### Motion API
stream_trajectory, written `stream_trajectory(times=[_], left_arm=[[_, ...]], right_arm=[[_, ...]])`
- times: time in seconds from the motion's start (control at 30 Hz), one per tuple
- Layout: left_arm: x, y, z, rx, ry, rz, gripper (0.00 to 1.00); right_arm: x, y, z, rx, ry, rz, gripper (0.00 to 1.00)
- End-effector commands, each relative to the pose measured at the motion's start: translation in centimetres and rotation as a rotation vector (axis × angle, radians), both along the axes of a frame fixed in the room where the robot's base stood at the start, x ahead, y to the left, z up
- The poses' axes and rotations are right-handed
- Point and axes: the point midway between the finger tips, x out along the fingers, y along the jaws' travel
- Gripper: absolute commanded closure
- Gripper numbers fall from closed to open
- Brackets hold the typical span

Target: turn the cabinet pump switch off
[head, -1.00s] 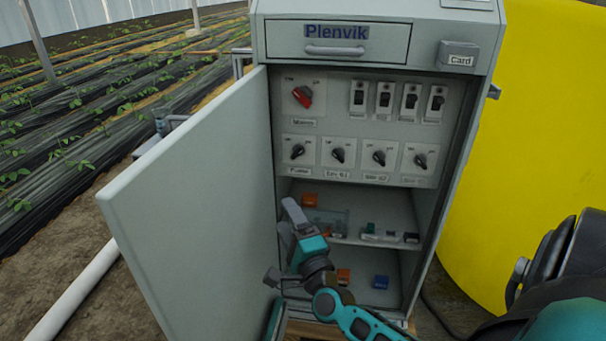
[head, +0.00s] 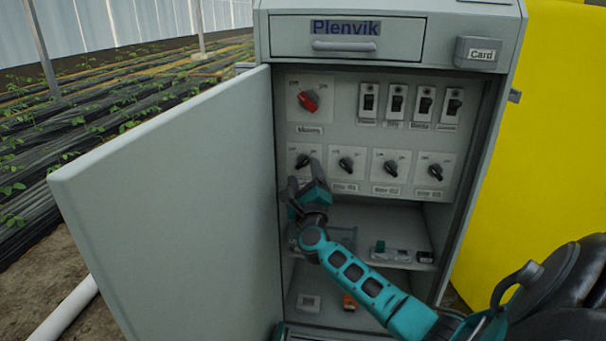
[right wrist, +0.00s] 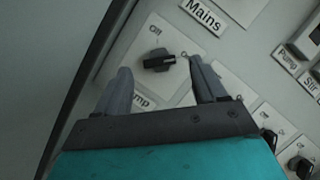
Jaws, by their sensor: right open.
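The pump switch (head: 303,161) is a black rotary knob on a pale plate, at the left end of the lower row inside the open cabinet (head: 388,32). It also shows in the right wrist view (right wrist: 158,62), where its pointer appears turned to the On side. My right gripper (head: 304,174) is open just in front of it and slightly below. In the right wrist view its fingers (right wrist: 160,75) stand on either side of the knob, with nothing between them gripped; I cannot tell whether they touch it. The fingers partly hide the plate and its label. My left gripper is out of view.
The red Mains knob (head: 309,101) is above, with several black toggle switches (head: 397,102) to its right. Similar knobs (head: 346,165) continue the lower row. The open door (head: 170,200) stands close on the left. Shelves with small parts (head: 390,252) lie below.

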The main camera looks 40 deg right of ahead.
Motion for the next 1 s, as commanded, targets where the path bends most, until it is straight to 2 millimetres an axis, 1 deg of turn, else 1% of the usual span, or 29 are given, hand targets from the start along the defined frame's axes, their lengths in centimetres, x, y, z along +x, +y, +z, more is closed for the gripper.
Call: stream_trajectory(times=[0.03,0.1,0.2,0.57,1.0], left_arm=[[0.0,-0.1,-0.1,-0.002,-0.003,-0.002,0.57],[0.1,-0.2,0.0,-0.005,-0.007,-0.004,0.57],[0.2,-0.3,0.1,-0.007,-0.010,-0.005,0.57],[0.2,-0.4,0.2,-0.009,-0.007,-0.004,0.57],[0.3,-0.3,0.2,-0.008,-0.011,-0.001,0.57]], right_arm=[[0.6,-0.4,0.1,-0.001,-0.001,0.000,0.30],[1.2,-0.7,0.3,-0.001,0.000,0.001,0.30],[1.7,-1.1,0.5,-0.002,0.000,0.002,0.30],[2.0,-1.3,0.7,0.000,0.001,0.002,0.30],[2.0,-1.3,0.6,0.000,0.000,0.001,0.71]])
